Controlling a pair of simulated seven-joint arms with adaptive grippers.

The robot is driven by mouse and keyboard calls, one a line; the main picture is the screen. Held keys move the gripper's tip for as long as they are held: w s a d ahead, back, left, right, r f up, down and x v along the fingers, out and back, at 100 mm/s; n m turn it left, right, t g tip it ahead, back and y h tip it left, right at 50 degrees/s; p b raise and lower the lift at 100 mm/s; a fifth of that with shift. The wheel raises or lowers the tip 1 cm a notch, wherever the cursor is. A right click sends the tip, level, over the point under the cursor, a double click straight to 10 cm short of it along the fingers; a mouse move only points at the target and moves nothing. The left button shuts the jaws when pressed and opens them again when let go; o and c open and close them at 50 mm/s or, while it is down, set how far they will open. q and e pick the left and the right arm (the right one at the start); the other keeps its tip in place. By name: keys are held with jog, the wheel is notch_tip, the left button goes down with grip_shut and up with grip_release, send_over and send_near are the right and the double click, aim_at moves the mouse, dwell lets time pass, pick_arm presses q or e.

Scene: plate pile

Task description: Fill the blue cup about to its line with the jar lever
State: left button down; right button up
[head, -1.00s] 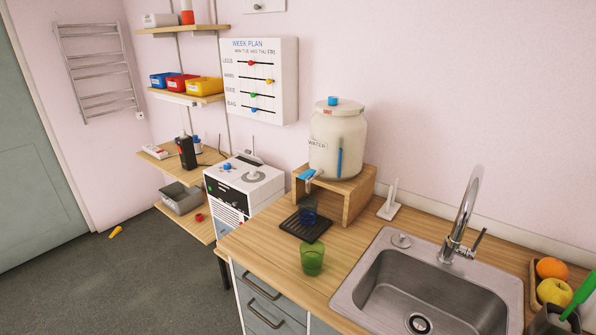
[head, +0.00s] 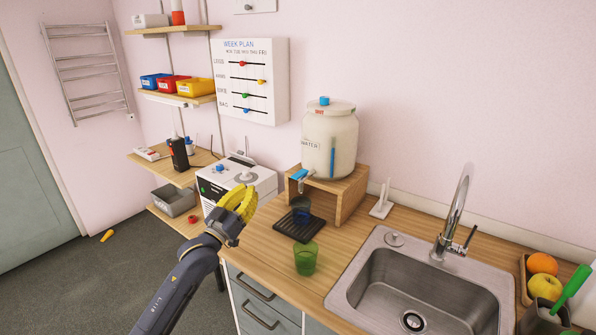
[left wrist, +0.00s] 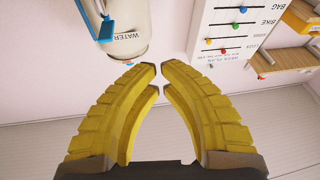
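The blue cup (head: 301,209) stands on the black drip tray (head: 287,231), below the tap of the white water jar (head: 329,135). The line on the cup and its water level are too small to tell. The jar's blue lever (head: 298,174) sticks out at the lower left of the jar. My left gripper (head: 247,194), with yellow fingers, is raised left of the tray, apart from cup and lever. In the left wrist view its fingertips (left wrist: 159,66) come together with nothing between them, and part of the jar (left wrist: 126,30) shows beyond. My right gripper is not in view.
A green cup (head: 305,258) stands on the counter in front of the tray. The jar sits on a wooden stand (head: 349,197). The sink (head: 420,285) is to the right. A white machine (head: 240,176) stands behind my left gripper.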

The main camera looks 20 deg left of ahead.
pick_arm(q)
jog(key=d+r+m+h, duration=0.2)
jog(key=d+r, duration=0.3)
jog(key=d, duration=0.3)
jog(key=shift+s+r+m+g+h, duration=0.25)
jog(key=shift+s+m+g+h, duration=0.15)
jog(key=shift+h, duration=0.1)
jog(key=shift+w+d, duration=0.1)
jog(key=shift+w, duration=0.05)
notch_tip(320, 180, up, 3)
send_over(300, 176)
jog(key=s+a, duration=0.2)
jog(key=shift+w+d+f, duration=0.1)
jog(key=shift+w+f, duration=0.05)
jog(key=shift+f, duration=0.8)
jog(key=shift+w+f, duration=0.15)
jog(key=shift+f, duration=0.75)
